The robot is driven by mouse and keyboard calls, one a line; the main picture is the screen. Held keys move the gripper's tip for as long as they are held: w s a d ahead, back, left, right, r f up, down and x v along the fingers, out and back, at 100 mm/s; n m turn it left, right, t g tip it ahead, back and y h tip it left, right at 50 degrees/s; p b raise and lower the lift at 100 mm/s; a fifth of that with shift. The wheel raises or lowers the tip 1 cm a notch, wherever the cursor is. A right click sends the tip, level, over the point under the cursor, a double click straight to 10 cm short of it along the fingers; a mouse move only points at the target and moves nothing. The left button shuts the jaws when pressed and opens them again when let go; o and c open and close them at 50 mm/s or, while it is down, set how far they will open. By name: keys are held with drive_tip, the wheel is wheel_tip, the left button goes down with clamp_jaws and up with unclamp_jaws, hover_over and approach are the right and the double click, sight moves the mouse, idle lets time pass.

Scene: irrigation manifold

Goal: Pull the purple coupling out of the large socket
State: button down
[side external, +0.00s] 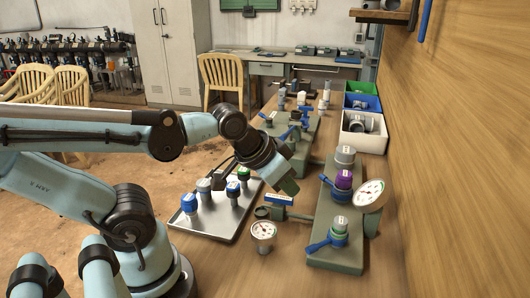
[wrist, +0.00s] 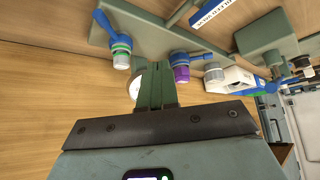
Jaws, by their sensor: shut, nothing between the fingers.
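A dial gauge (side external: 370,195) sits close beside the purple coupling. A blue lever (side external: 320,245) sticks out at the block's near end. Another gauge (side external: 263,230) and a metal tray (side external: 190,226) with several capped couplings stand left. Bins (side external: 363,140) line the wooden wall.

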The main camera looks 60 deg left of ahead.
drive_tip(key=c, duration=1.5)
unclamp_jaws()
drive_tip(key=shift+w+r, duration=0.15)
drive_tip(key=o, duration=1)
drive_tip(key=w+r, duration=0.1)
drive_tip(key=w+r+g, duration=0.1)
drive_tip(key=w+r, duration=0.1)
drive_tip(key=w+r+g, duration=0.1)
drive_tip(key=w, duration=0.1)
drive_tip(key=shift+a+r, duration=0.2)
drive_tip(key=shift+a, duration=0.15)
drive_tip(key=g, duration=0.5)
hover_over(344, 174)
wheel_tip(344, 174, down, 11)
drive_tip(key=shift+f, duration=0.1)
drive_tip(key=c, duration=1.2)
